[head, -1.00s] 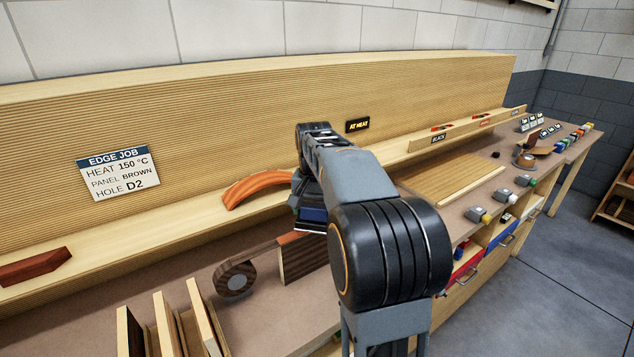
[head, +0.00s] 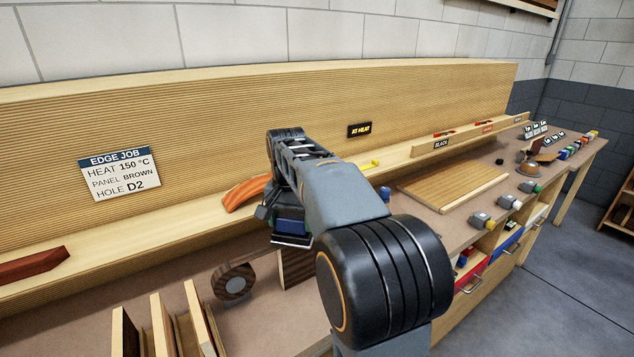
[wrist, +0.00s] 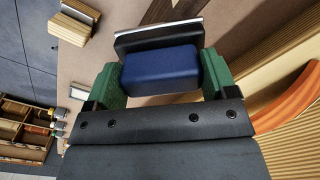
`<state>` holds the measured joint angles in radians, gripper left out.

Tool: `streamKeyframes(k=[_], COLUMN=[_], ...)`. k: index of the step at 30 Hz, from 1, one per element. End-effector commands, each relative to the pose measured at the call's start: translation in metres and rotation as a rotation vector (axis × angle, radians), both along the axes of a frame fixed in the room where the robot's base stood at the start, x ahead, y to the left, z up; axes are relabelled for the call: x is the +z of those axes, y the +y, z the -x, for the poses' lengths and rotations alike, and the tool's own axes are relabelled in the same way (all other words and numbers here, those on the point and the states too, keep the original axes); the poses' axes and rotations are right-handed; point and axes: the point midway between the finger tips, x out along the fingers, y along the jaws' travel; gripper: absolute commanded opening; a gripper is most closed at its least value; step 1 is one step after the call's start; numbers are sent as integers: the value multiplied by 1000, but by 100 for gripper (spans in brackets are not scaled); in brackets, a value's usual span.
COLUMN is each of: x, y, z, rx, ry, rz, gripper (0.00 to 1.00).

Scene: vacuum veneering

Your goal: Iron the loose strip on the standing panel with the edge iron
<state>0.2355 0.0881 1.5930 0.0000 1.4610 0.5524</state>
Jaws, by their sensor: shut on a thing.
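My gripper (wrist: 163,80) is shut on the edge iron, whose blue body (wrist: 160,68) sits between the green fingers in the wrist view. Its flat metal sole (wrist: 158,35) points away from the gripper. In the head view the iron (head: 290,228) hangs over the dark brown standing panel (head: 296,270), near its top edge. Whether the sole touches the edge is hidden. A dark wood-coloured strip coil (head: 233,283) stands at the panel's left end. The strip along the panel's top is mostly hidden by the iron and my arm.
Several panels stand in a rack (head: 165,325) at the front left. An orange curved piece (head: 247,192) and a reddish-brown block (head: 32,265) lie on the back ledge. A flat board (head: 450,185) lies to the right. A lit sign (head: 359,130) reads AT HEAT.

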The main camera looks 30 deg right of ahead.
Motion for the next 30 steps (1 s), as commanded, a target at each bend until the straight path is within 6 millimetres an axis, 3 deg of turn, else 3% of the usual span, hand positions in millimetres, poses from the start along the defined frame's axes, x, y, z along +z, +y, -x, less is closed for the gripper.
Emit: streamKeyframes(k=[3,6,30], x=[5,26,75], y=[1,1,2], z=[0,0,0], rx=[-2,-2,2], ry=[1,-4,-2], rz=[-1,1,1], gripper=[27,27,27])
